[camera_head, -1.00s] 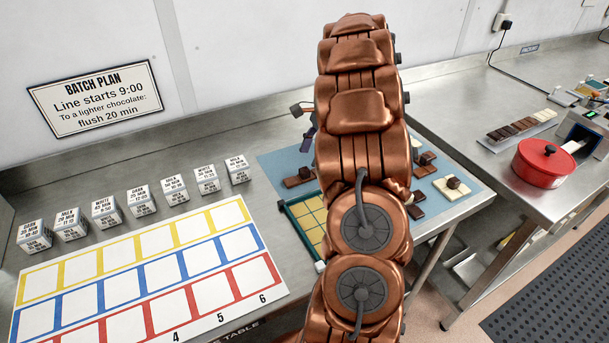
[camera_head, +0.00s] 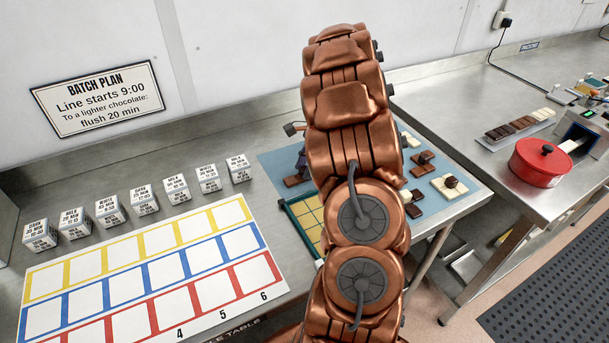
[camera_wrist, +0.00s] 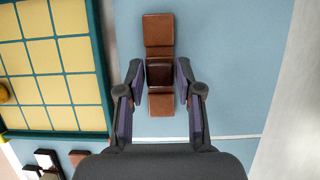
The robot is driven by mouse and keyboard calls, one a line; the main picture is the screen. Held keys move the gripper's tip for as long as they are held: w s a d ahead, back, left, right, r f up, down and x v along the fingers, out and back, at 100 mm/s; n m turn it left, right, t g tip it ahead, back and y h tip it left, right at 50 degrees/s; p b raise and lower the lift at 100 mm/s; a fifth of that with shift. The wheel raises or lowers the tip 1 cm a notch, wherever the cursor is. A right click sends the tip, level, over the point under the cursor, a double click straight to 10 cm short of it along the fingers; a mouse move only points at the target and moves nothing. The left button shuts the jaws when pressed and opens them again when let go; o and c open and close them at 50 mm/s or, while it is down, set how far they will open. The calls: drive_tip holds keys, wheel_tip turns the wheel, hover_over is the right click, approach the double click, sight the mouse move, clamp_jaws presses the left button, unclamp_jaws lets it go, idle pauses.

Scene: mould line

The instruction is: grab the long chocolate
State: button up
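In the wrist view a long brown chocolate (camera_wrist: 158,30) lies on the blue mat, made up of a column of milk-brown pieces. A darker brown piece (camera_wrist: 159,72) sits at its middle, seemingly on top. My gripper (camera_wrist: 159,78) is open, with one purple-padded finger on each side of the column near the dark piece. A narrow gap shows beside each finger, and nothing is clamped. In the head view part of a brown chocolate (camera_head: 293,181) shows left of my arm; my arm hides most of the gripper.
A green-framed mould with cream cells (camera_wrist: 62,50) lies left of the chocolate. Smaller dark and white pieces (camera_wrist: 48,158) lie lower left. More chocolates (camera_head: 450,187) rest on the blue mat (camera_head: 470,196) right of my arm. A red pot (camera_head: 540,163) stands farther right.

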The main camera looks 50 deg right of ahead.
sight(300, 170)
clamp_jaws()
drive_tip(key=shift+r, duration=0.1)
drive_tip(key=shift+r+b, duration=0.85)
drive_tip(key=shift+r, duration=0.8)
drive_tip(key=s+a+b, duration=0.1)
drive_tip(key=s, duration=0.4)
drive_tip(key=s+a+r+b, duration=0.1)
drive_tip(key=s, duration=0.4)
drive_tip(key=s+a+b, duration=0.1)
drive_tip(key=s+b, duration=0.1)
drive_tip(key=s, duration=0.3)
drive_tip(key=shift+s+r, duration=0.1)
drive_tip(key=shift+r, duration=0.15)
drive_tip(key=shift+s+r, duration=0.3)
drive_tip(key=shift+r, duration=0.15)
wheel_tip(300, 170, up, 6)
drive_tip(key=p, duration=0.3)
drive_tip(key=shift+p, duration=0.35)
